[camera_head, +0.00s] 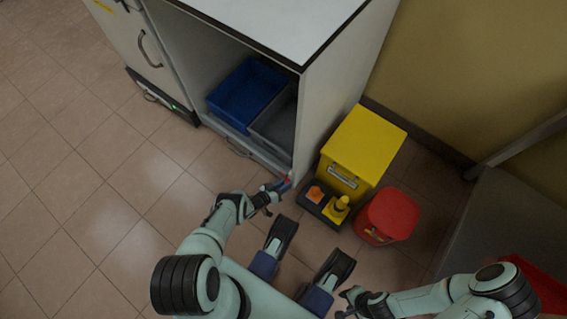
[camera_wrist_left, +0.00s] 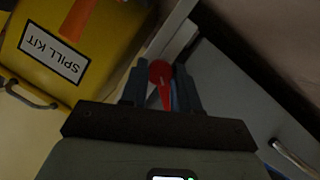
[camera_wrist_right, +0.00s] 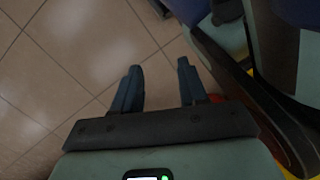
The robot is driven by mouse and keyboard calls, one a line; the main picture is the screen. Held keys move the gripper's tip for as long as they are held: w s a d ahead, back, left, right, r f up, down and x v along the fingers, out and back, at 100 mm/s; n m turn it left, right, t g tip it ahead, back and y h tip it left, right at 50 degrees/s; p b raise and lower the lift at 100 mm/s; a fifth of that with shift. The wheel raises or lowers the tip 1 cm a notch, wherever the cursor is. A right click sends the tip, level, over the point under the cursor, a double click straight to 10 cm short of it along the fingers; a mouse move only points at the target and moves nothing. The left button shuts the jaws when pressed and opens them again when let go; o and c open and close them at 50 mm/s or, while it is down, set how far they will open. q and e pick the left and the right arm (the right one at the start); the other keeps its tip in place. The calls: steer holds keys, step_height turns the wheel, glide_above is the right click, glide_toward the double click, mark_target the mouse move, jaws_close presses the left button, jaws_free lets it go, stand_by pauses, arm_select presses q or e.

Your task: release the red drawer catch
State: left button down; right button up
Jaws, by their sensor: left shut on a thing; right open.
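The red drawer catch (camera_wrist_left: 161,76) shows in the left wrist view as a round red head with a narrow red tail, on the edge of the white cabinet. My left gripper (camera_wrist_left: 163,88) has its two fingers on either side of it and is shut on it. In the head view the left gripper (camera_head: 278,188) is at the lower front right corner of the cabinet, where a bit of red shows between the fingers. My right gripper (camera_wrist_right: 157,82) is open and empty above the tiled floor; in the head view it is low at the right (camera_head: 345,300).
A blue bin (camera_head: 245,92) and a grey bin (camera_head: 277,128) sit in the open cabinet (camera_head: 335,85). A yellow spill kit box (camera_head: 362,145), a black tray with orange and yellow items (camera_head: 313,208) and a red container (camera_head: 388,216) stand close right of the left gripper. Floor at left is clear.

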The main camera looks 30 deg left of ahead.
arm_select(q)
steer(key=shift+w+d+r+m+y+p, duration=0.1)
steer(key=shift+d+m+y+p, duration=0.15)
steer(key=shift+m+y, duration=1.2)
steer(key=shift+d+m+y+p, duration=0.2)
steer(key=shift+m+y, duration=0.85)
steer(key=shift+m, duration=0.8)
arm_select(e)
steer(key=shift+w+a+r+t, duration=0.1)
steer(key=shift+w+r+t, duration=0.15)
steer(key=shift+w, duration=0.3)
steer(key=shift+w+r+t, duration=0.15)
steer(key=shift+w+r, duration=0.1)
steer(key=shift+w, duration=0.3)
arm_select(q)
steer(key=c, duration=0.8)
jaws_free()
steer(key=shift+a, duration=0.1)
